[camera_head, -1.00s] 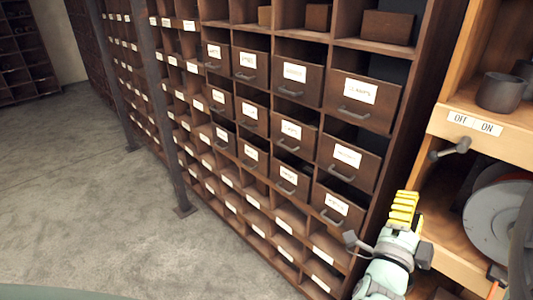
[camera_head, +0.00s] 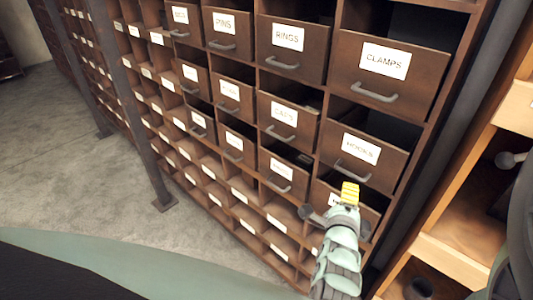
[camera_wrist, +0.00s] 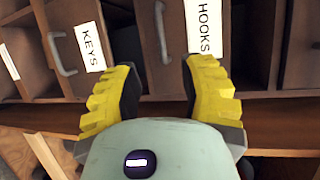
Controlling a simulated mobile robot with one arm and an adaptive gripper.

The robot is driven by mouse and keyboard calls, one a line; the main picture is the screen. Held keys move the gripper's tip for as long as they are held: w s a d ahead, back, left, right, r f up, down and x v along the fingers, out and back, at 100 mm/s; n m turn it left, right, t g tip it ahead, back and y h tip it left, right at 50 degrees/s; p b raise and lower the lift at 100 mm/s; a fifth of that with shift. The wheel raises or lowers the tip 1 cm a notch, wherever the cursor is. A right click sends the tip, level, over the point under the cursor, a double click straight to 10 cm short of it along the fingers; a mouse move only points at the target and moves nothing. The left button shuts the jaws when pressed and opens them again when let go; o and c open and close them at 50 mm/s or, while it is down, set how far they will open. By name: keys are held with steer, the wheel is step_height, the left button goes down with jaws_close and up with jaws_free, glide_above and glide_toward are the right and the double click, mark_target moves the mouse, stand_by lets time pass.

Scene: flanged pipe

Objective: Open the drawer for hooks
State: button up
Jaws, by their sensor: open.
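The drawer labelled HOOKS (camera_head: 372,165) is in the right column of the dark wooden cabinet, below the CLAMPS drawer, and looks shut. Its grey bar handle (camera_head: 352,174) is below the label. My gripper (camera_head: 350,192) is open and empty, just below and in front of this handle in the head view. In the wrist view, which is turned sideways, the HOOKS label (camera_wrist: 204,27) and the handle (camera_wrist: 163,32) show beyond my spread yellow fingers (camera_wrist: 162,75). The handle lies roughly midway between them and does not look touched.
The KEYS drawer (camera_wrist: 90,47) is directly below the HOOKS drawer, partly hidden by my gripper in the head view. The CLAMPS drawer (camera_head: 386,75) is above, the CAPS drawer (camera_head: 287,118) to the left. A lighter wooden shelf unit (camera_head: 455,258) stands close on the right. Open floor (camera_head: 60,170) lies left.

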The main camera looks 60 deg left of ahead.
mark_target(349, 175)
steer(key=shift+p+x, duration=0.85)
steer(key=shift+x, duration=2.7)
steer(key=shift+b+x, duration=0.35)
steer(key=shift+x, duration=1.9)
steer(key=shift+w+f, duration=0.1)
steer(key=shift+w, duration=0.1)
steer(key=shift+o, duration=0.4)
jaws_close()
